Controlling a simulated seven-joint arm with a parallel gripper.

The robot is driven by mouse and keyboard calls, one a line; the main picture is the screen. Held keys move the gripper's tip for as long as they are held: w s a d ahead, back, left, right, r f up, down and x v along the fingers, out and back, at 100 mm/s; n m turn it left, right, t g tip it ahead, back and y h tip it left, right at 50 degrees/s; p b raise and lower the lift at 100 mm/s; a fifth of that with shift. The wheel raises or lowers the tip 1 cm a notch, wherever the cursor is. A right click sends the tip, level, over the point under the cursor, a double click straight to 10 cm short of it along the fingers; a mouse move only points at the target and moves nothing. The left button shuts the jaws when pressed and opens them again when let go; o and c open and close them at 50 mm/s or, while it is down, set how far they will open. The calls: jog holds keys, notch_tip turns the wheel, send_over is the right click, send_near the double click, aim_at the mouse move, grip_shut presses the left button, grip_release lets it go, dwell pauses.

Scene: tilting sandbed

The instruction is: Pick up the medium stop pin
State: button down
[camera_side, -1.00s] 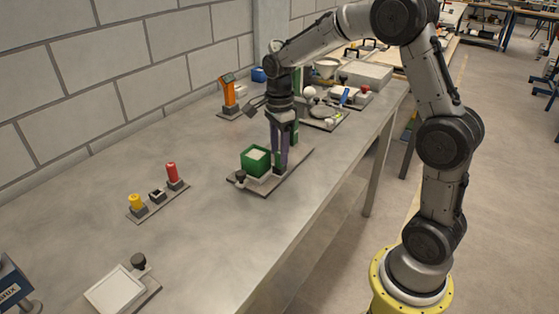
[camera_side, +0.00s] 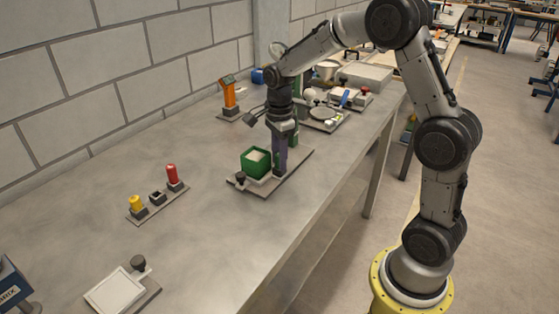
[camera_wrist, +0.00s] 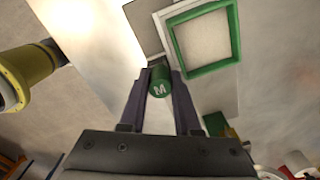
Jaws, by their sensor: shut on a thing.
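The medium stop pin, a green cylinder with a white M on its end (camera_wrist: 160,86), sits between my gripper's (camera_wrist: 161,74) two purple fingers in the wrist view. My gripper is shut on it. In the side view my gripper (camera_side: 280,168) points straight down beside the green sand box (camera_side: 256,169), over the sandbed's base plate (camera_side: 268,187). The pin cannot be made out there. In the wrist view the box's green rim (camera_wrist: 237,35) with pale sand inside lies just beyond the pin, to the upper right.
A rack plate (camera_side: 148,213) holds a yellow pin (camera_side: 136,202), a dark middle holder (camera_side: 157,197) and a red pin (camera_side: 172,172). A white tray (camera_side: 116,291) lies at front left. An orange device (camera_side: 229,94) stands by the wall. The tabletop between is clear.

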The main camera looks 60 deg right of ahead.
jog(key=shift+r, duration=0.1)
jog(key=shift+r, duration=0.5)
notch_tip(320, 180, up, 2)
jog(key=shift+r, duration=0.1)
jog(key=s+a+r, duration=0.3)
jog(key=s+r, duration=1)
jog(key=shift+s+a+r, duration=0.15)
jog(key=shift+s+r, duration=0.15)
jog(key=shift+r, duration=0.05)
